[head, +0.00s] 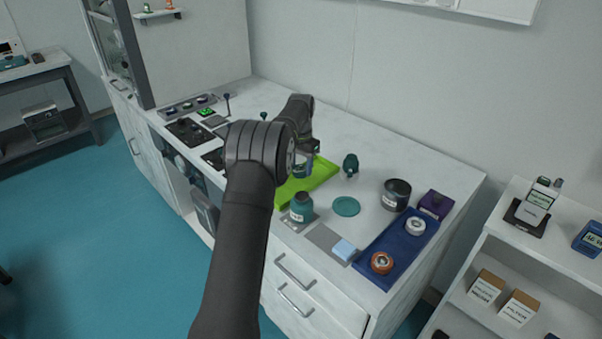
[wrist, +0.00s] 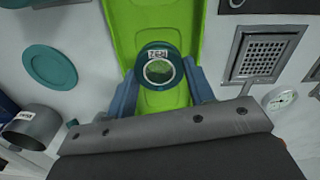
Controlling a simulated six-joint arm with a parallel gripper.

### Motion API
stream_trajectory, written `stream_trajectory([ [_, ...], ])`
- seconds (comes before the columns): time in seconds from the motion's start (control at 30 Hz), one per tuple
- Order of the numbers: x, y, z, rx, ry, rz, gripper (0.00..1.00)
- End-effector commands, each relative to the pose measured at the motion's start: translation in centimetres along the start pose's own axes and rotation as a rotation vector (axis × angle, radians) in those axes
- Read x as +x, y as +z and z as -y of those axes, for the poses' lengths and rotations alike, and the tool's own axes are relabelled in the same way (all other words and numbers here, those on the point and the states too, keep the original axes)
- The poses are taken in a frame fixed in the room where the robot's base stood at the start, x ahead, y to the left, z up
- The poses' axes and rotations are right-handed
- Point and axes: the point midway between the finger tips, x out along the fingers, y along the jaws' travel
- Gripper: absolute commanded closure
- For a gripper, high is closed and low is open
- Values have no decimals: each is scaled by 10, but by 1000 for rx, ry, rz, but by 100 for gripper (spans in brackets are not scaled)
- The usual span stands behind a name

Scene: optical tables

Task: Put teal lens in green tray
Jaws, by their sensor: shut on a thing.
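The teal lens (wrist: 146,55) is a round ring with a clear centre and a white label, held between the two blue fingers of my gripper (wrist: 160,78) in the wrist view. The lime-green tray (wrist: 122,20) lies beneath the lens in that view. In the head view the green tray (head: 324,172) is on the white table, and my gripper (head: 303,166) is over it with the lens low between the fingers. My arm hides part of the tray. I cannot tell whether the lens touches the tray floor.
A teal disc (head: 346,206), a teal bottle (head: 301,208) and a small dark-teal item (head: 350,165) are near the tray. A dark can (head: 396,194) and a blue tray (head: 375,267) with two round parts lie to the right. A square drain-like grid (wrist: 264,53) is beside the tray.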

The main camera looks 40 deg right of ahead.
Motion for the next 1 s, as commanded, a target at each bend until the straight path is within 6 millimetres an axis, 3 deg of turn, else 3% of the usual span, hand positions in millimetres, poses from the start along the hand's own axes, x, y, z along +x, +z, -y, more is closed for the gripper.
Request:
stream_trajectory([
  [0.2, 31, 1, -1, 0, 1, 2, 75],
  [0.57, 35, 0, -1, 0, 1, 1, 75],
  [0.6, 35, 0, -1, 0, 1, 1, 48],
  [0.63, 35, 0, -1, 0, 1, 1, 43],
  [1.0, 30, 0, -1, 0, 0, 0, 43],
])
